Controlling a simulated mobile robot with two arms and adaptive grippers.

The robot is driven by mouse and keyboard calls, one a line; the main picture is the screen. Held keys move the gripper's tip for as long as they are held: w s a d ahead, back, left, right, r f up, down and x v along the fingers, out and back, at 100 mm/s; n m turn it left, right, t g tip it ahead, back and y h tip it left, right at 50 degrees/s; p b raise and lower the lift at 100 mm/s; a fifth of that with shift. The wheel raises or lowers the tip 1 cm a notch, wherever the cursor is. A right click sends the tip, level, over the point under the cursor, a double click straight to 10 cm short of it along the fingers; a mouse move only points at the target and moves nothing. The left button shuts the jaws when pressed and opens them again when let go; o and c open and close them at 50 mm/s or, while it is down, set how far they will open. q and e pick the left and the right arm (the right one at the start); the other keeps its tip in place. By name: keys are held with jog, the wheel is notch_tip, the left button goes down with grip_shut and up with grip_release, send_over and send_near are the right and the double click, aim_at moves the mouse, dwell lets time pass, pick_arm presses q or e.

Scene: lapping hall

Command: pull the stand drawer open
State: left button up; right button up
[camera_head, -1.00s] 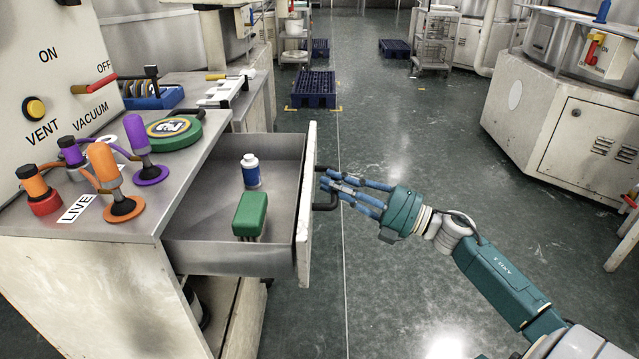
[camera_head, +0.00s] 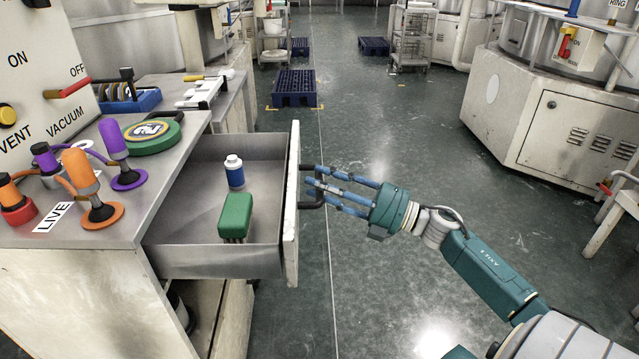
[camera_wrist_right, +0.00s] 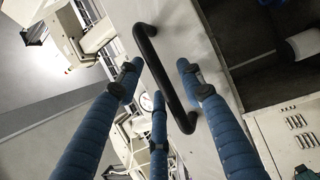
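The stand drawer (camera_head: 215,258) is pulled out from the metal-topped stand (camera_head: 172,168), its inside showing. Its pale front panel (camera_head: 292,215) carries a black bar handle (camera_head: 320,190), also seen in the right wrist view (camera_wrist_right: 163,75). My right gripper (camera_head: 312,184) is at the handle, coming from the right. In the right wrist view its blue fingers (camera_wrist_right: 155,85) are spread apart on either side of the handle, with gaps between them and the bar. Whether any finger touches it is hard to tell. My left gripper is not in view.
A blue-and-white bottle (camera_head: 235,174) and a green brush (camera_head: 236,214) are in the drawer. Orange and purple valves (camera_head: 100,190) and a green disc (camera_head: 152,136) sit on the stand top. The floor right of the drawer is clear up to a white machine cabinet (camera_head: 545,115).

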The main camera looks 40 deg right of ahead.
jog(key=v, duration=1.1)
jog(key=shift+s+d, duration=0.15)
jog(key=shift+s, duration=0.05)
jog(key=shift+f, duration=0.15)
